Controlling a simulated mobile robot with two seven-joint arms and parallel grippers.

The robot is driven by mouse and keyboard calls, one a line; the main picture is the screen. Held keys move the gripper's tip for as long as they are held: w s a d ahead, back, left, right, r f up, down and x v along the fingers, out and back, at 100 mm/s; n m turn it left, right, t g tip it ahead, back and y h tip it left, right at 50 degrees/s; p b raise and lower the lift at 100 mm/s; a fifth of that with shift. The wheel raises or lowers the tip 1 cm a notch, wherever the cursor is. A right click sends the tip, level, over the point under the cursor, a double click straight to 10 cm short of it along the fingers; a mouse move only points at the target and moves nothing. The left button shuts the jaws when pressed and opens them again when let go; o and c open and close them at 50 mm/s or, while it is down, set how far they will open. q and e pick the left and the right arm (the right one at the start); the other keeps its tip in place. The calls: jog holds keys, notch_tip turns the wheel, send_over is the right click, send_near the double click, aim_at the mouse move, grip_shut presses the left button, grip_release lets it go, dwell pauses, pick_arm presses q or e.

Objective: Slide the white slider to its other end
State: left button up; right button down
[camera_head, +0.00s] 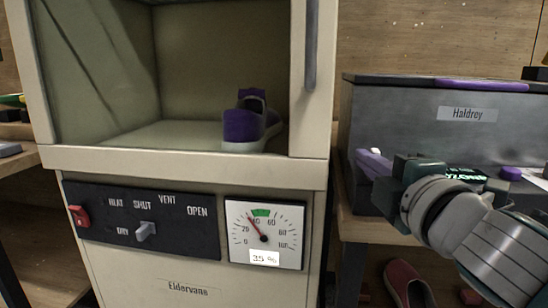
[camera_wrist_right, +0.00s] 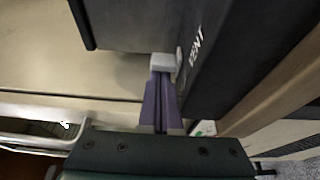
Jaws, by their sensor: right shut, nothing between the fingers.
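A small white block, which looks like the white slider (camera_wrist_right: 160,62), sits at the tips of my right gripper in the right wrist view, beside a dark wall marked VENT. In the head view a small white piece (camera_head: 375,152) shows at the same place, by the left front of the dark Haldrey box (camera_head: 415,115). My right gripper (camera_wrist_right: 159,76) has purple fingers, closed together and empty. The fingertips overlap the lower edge of the white block; I cannot tell if they touch it. The slider's track is hidden. My left gripper is not in view.
A beige cabinet (camera_head: 175,160) stands at left with a purple shoe (camera_head: 248,124) inside. Its dark panel (camera_head: 105,217) carries a pale grey knob (camera_head: 146,230) and a red switch (camera_head: 78,215). A dial (camera_head: 264,233) is beside it. A red shoe (camera_head: 405,283) lies low at right.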

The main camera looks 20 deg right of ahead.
jog(key=shift+d, duration=0.1)
jog(key=shift+s+d+p, duration=0.25)
jog(key=shift+s+d, duration=0.2)
jog(key=shift+d, duration=0.25)
jog(key=shift+s+d+p, duration=0.2)
jog(key=shift+s+d, duration=0.25)
jog(key=shift+d, duration=0.25)
jog(key=shift+s+d+p, duration=0.25)
jog(key=shift+s+d, duration=0.2)
jog(key=shift+d, duration=0.25)
